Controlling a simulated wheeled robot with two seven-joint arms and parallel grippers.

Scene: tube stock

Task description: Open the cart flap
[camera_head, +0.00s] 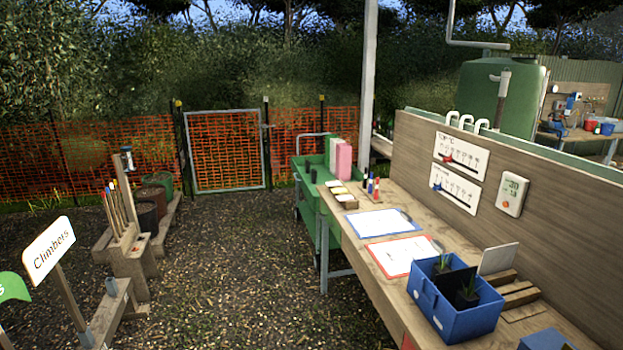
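A green cart (309,206) stands at the far end of the wooden bench, with a grey push handle behind it. A pink upright item (343,160) and a pale green one (332,152) stand at the cart. The bench hides part of the cart's right side. The flap is too small to make out, so I cannot tell whether it is open or shut. Neither of my grippers is in view.
The bench (368,262) on the right holds clipboards and a blue crate (455,311). A wooden rack (130,253) and a "Climbers" sign (49,249) stand left. Gravel between is clear, back to a mesh gate (224,150).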

